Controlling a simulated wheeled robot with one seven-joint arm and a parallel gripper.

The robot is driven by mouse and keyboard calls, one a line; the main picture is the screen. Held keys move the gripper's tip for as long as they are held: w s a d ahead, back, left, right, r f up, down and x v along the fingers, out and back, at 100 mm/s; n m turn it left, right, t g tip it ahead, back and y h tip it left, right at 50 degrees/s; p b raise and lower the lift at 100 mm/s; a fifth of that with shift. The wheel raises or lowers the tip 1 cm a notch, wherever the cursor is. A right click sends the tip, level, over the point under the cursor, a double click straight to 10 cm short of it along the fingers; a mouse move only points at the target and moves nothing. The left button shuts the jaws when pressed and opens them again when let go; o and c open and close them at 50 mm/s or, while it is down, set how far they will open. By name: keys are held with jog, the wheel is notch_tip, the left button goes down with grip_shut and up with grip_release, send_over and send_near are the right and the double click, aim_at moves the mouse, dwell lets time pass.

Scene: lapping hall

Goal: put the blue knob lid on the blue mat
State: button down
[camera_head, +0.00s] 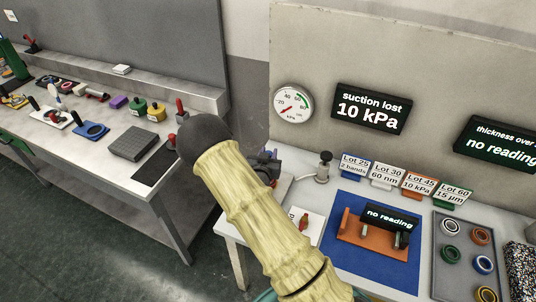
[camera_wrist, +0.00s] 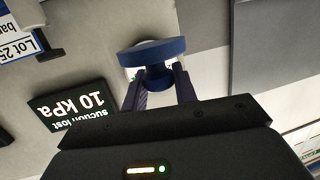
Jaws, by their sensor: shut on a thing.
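The blue knob lid (camera_wrist: 152,52) shows in the wrist view as a flat round disc with a narrower knob. My gripper (camera_wrist: 160,82) is shut on the knob, with a finger on each side and the disc beyond the fingertips. In the head view my sleeved arm hides most of the gripper, and I cannot make out the lid clearly. The blue mat (camera_head: 347,262) lies on the right-hand bench, to the right of my arm. An orange stand (camera_head: 372,238) with a small "no reading" display stands on it.
A grey tray (camera_head: 440,270) with several rings is right of the mat. Lot signs (camera_head: 387,176) line the back, with a black-knobbed fixture (camera_head: 323,167) at their left. A white card (camera_head: 305,228) lies left of the mat. The left bench (camera_head: 60,150) holds several tools and lids.

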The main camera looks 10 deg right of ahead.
jog(key=shift+s+d+f, duration=0.15)
jog(key=shift+s+f, duration=0.1)
jog(key=s+f+n+y, duration=0.1)
jog(key=s+f+y, duration=0.1)
jog(key=s, duration=0.1)
jog(key=s+f+n+t+y, duration=0.1)
jog(key=s+f+n+y, duration=0.1)
jog(key=s+f, duration=0.1)
jog(key=s+f+n+y, duration=0.1)
jog(key=s+f+y, duration=0.1)
jog(key=s, duration=0.1)
jog(key=shift+s+a+f+n, duration=0.2)
jog(key=shift+f+n, duration=0.1)
jog(key=shift+n, duration=0.1)
jog(key=shift+s+t+y, duration=0.1)
jog(key=shift+t+y, duration=0.2)
jog(key=shift+a, duration=0.15)
